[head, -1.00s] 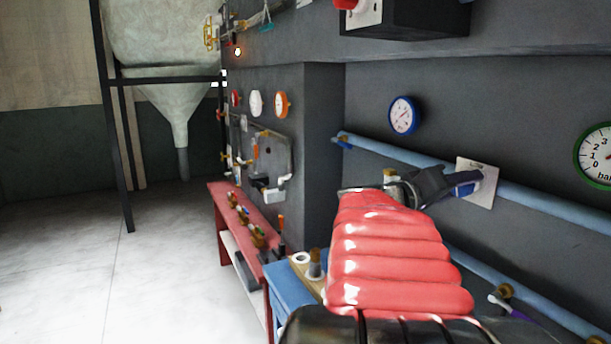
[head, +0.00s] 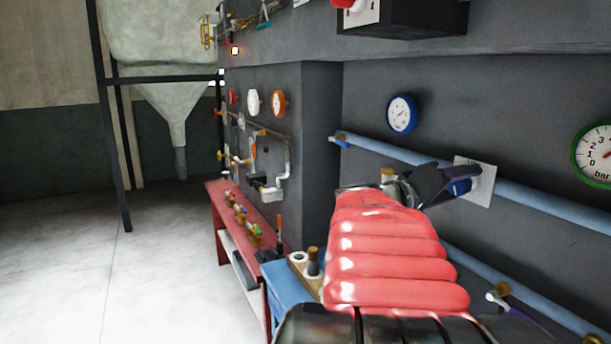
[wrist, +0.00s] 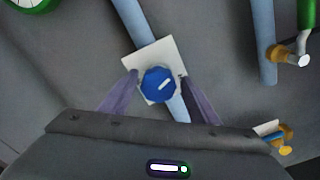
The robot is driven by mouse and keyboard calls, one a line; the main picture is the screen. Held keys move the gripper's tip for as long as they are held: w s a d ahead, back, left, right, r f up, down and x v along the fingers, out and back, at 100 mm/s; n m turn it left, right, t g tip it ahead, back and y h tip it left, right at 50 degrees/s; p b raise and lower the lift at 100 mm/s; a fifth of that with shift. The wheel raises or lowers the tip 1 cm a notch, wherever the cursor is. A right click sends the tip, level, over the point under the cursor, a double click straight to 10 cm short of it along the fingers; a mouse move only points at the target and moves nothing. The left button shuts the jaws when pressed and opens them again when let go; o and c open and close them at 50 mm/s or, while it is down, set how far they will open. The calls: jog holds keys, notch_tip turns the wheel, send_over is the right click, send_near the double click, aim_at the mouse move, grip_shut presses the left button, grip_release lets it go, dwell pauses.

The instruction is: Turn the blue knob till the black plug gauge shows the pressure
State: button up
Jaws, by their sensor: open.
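My gripper (wrist: 157,92) is open, with one purple finger on each side of the knob. I cannot tell whether the fingers touch it. In the head view the knob (head: 460,187) is partly hidden by my gripper (head: 458,180), and the white plate (head: 486,180) shows behind. I cannot make out a gauge with a black plug.
A blue-rimmed gauge (head: 402,115) and a green-rimmed gauge (head: 597,157) hang on the grey wall. A small valve (head: 500,295) is on the lower pipe. A red bench (head: 222,212) and blue table (head: 283,290) stand left of my arm. The floor at left is clear.

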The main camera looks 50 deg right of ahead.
jog(key=shift+a, duration=0.15)
jog(key=v, duration=1.3)
jog(key=shift+w+a, duration=0.2)
dwell(0.5)
notch_tip(320, 180, down, 11)
jog(key=a+n+t+y, duration=0.2)
jog(key=n+y, duration=0.2)
jog(key=w+a+f+n+t+y, duration=0.2)
jog(key=w+a+f+t+y, duration=0.3)
jog(key=a+f, duration=0.55)
jog(key=w+a+f+n+t+y, duration=0.1)
jog(key=w+a+t+y, duration=0.1)
jog(key=a, duration=0.8)
jog(key=w+a+f+n+t+y, duration=0.1)
jog(key=w+a+n+y, duration=0.1)
jog(key=a, duration=0.8)
jog(key=w+a+f+n+t+y, duration=0.2)
jog(key=w+a+y, duration=0.1)
jog(key=a, duration=0.7)
jog(key=shift+t+y, duration=0.3)
